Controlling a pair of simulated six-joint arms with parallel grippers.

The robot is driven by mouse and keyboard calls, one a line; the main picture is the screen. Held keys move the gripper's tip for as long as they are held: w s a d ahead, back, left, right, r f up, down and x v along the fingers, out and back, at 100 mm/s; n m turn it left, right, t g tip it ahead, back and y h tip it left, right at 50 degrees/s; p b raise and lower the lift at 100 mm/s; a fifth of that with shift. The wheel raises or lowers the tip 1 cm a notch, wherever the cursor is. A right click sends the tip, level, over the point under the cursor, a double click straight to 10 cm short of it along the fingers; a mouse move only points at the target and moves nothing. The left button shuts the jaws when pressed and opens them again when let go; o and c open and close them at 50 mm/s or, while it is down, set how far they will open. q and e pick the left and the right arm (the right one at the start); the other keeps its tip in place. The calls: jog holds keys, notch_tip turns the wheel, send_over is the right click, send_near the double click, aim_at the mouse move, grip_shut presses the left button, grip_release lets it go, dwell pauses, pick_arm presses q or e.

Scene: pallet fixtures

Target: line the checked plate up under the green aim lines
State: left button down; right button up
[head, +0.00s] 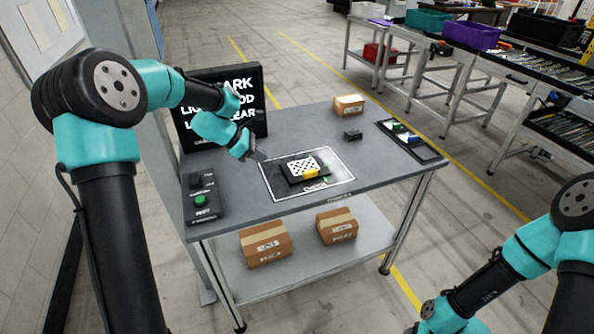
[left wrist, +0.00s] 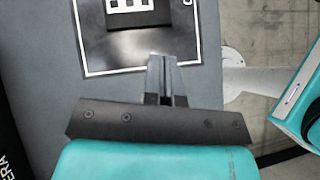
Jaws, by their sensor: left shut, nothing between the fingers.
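The checked plate (head: 301,163), white with dark squares, sits on a dark base inside a white-outlined rectangle on the grey table (head: 230,177). A yellow block (head: 311,174) is at its near side. Small bits of green show beside the plate, too small to tell how they line up with it. In the left wrist view part of the plate (left wrist: 128,4) shows at the top edge, cut off. My left gripper (head: 262,158) is shut and empty, left of the plate and apart from it. Its closed fingers (left wrist: 163,68) point toward the plate's base. My right gripper is out of view; only its arm shows.
A button box (head: 203,202) with a green button stands at the left front. A dark sign with white lettering (head: 222,110) stands behind. A cardboard box (head: 348,105), a small black block (head: 352,135) and a black tray (head: 413,141) lie at the back and right.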

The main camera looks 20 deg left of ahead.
aim_at(315, 171)
pick_arm(q)
jog(key=shift+f, duration=0.1)
jog(key=x, duration=1)
jog(key=shift+d, duration=0.1)
jog(key=d, duration=0.1)
jog(key=w+d, duration=0.1)
jog(key=d, duration=0.1)
jog(key=shift+w, duration=0.2)
jog(key=shift+w+d, duration=0.15)
jog(key=shift+d, duration=0.1)
jog(key=shift+d, duration=0.1)
jog(key=d, duration=0.1)
jog(key=w+d, duration=0.1)
jog(key=d, duration=0.1)
jog(key=w+d, duration=0.1)
jog(key=shift+w+d, duration=0.15)
jog(key=shift+d, duration=0.2)
jog(key=shift+a, duration=0.1)
